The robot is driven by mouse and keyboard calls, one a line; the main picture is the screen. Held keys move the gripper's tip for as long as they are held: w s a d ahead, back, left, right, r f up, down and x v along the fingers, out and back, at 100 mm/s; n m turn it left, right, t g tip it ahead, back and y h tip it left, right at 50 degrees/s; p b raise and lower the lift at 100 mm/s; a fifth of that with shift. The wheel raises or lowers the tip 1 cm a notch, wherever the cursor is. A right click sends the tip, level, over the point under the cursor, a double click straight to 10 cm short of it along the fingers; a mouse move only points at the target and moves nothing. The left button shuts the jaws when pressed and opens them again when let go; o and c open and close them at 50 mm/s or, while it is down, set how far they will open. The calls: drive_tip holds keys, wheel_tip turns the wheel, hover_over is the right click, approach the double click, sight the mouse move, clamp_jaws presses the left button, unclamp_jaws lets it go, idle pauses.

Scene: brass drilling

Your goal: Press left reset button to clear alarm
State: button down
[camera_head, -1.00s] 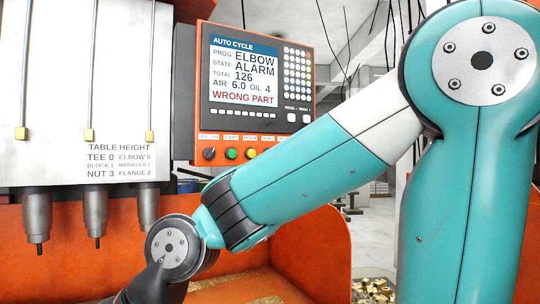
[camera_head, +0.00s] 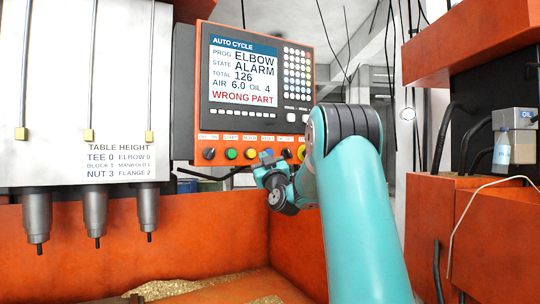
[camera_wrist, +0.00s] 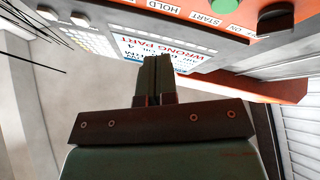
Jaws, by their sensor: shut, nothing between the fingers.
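The control panel (camera_head: 257,80) shows STATE ALARM and WRONG PART on its screen (camera_head: 243,72). Its lower row has a black knob (camera_head: 209,153), a green START button (camera_head: 232,153) and an orange HOLD button (camera_head: 251,153). My gripper (camera_head: 267,156) is in front of this row, just right of the orange button, and hides the control there. I cannot tell if it touches the panel. In the wrist view my gripper (camera_wrist: 155,62) is shut and empty, its fingertips over the screen (camera_wrist: 150,48). The green START button (camera_wrist: 200,4) shows there too. I cannot make out a reset button.
Drill spindles (camera_head: 95,215) hang at the left below a white housing (camera_head: 75,80). An orange tray wall (camera_head: 235,230) lies below the panel. An orange cabinet (camera_head: 490,240) with an OIL unit (camera_head: 515,122) stands at the right. A yellow-ringed stop button (camera_head: 302,153) is partly covered by my arm.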

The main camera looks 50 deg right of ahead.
sight(269, 153)
drive_tip(key=s+d+r+m+g+h, duration=0.1)
drive_tip(key=s+d+m+h, duration=0.1)
drive_tip(key=s+d+h, duration=0.3)
drive_tip(key=shift+s+d+r+g, duration=0.2)
drive_tip(key=shift+d+r+g, duration=0.1)
drive_tip(key=shift+d, duration=0.1)
drive_tip(key=shift+w, duration=0.1)
drive_tip(key=shift+w+d+p, duration=0.6)
drive_tip(key=shift+w+p, duration=0.7)
drive_tip(key=shift+p, duration=0.35)
drive_tip(key=shift+w+d+p, duration=0.65)
drive_tip(key=shift+w+p, duration=0.7)
drive_tip(key=shift+p, duration=0.25)
drive_tip(key=shift+w+d+p, duration=0.6)
drive_tip(key=shift+w+p, duration=0.7)
drive_tip(key=shift+p, duration=0.35)
